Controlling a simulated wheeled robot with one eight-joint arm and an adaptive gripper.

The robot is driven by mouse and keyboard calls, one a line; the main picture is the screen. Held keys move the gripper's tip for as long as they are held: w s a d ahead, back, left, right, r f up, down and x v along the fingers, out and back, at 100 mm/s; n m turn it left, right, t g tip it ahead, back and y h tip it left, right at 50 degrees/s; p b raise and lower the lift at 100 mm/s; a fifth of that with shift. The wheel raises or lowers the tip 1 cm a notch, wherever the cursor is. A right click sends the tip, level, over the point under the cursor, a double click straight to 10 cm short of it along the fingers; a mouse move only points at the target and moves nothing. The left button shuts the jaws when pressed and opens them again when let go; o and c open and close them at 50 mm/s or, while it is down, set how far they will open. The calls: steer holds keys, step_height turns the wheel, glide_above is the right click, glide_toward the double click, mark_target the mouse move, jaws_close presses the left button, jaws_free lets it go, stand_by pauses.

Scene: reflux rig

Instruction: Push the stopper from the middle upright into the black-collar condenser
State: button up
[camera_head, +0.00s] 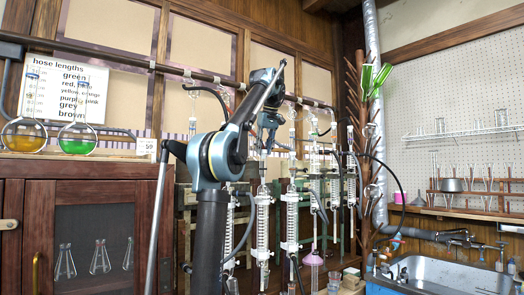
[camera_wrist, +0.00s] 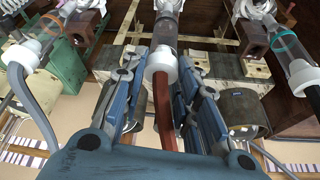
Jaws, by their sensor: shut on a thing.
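In the wrist view the two blue-grey fingers of my gripper (camera_wrist: 162,72) stand on either side of a white piece, which I take for the stopper (camera_wrist: 160,62). They are closed about it. A clear glass tube with a dark ring, which looks like the black-collar condenser (camera_wrist: 168,22), is in line right beyond the white piece. I cannot tell how deep the stopper sits in it. In the head view my gripper (camera_head: 269,122) is at the top of the row of glassware, partly behind my arm. The stopper cannot be made out there.
A teal-ringed glass tube (camera_wrist: 287,43) stands to the right in the wrist view, and a white-ended grey hose (camera_wrist: 35,95) to the left. In the head view, several coiled condensers and hoses crowd the rig. A sink (camera_head: 440,275) is at right, a wooden cabinet (camera_head: 70,190) at left.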

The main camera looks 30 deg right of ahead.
steer(key=o, duration=0.9)
steer(key=shift+c, duration=0.2)
steer(key=v, duration=0.7)
steer(key=shift+a+r, duration=0.1)
steer(key=shift+r, duration=0.05)
steer(key=shift+s, duration=0.1)
